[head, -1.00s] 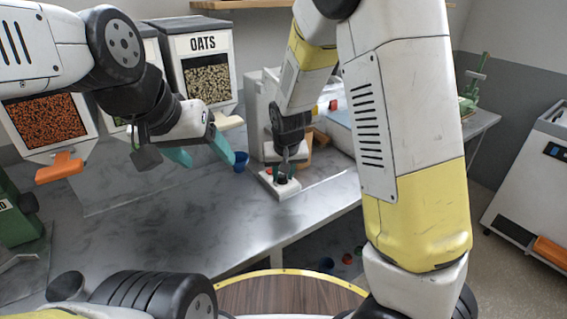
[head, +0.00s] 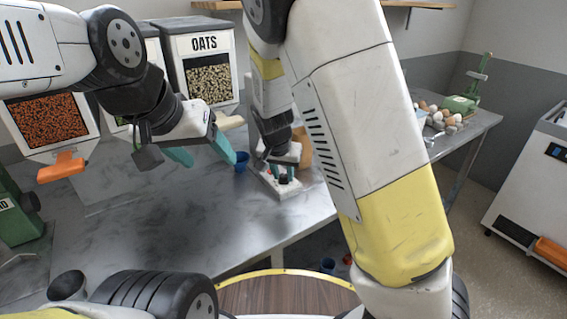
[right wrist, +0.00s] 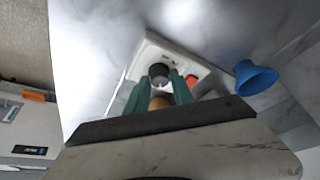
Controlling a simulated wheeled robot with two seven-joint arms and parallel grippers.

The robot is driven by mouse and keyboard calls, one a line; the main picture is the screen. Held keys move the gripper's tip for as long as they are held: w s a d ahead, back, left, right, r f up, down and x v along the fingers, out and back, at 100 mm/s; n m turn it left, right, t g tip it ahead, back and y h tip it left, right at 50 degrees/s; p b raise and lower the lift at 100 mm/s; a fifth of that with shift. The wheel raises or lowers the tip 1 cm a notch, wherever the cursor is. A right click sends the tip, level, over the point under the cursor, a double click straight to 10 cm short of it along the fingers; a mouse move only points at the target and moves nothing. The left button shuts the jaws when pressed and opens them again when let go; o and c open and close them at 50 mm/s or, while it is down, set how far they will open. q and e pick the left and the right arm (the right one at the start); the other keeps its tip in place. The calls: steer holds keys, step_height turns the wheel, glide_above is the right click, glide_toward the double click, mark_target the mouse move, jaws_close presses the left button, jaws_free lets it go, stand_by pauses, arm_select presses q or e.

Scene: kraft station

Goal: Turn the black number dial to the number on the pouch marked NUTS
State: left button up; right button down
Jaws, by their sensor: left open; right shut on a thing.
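The black number dial (right wrist: 159,73) sits on a white base (right wrist: 150,48) on the table; in the head view the dial (head: 284,179) is small and partly covered. My right gripper (right wrist: 161,84) is over the dial, its teal fingers on either side of it, shut on it. In the head view this gripper (head: 282,172) points down at the base. My left gripper (head: 203,153) is open and empty above the table, left of the dial. The dial's numbers cannot be read. No pouch marked NUTS shows in these views.
A blue cup (head: 241,161) stands close to the dial base; it also shows in the right wrist view (right wrist: 256,78). The OATS dispenser (head: 207,72) is behind my left gripper. Eggs (head: 447,118) lie at the table's far right. The front of the table (head: 190,215) is clear.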

mark_target(281, 189)
steer(key=c, duration=1.1)
jaws_free()
steer(key=shift+r, duration=0.1)
steer(key=v, duration=0.7)
steer(key=shift+s+r, duration=0.2)
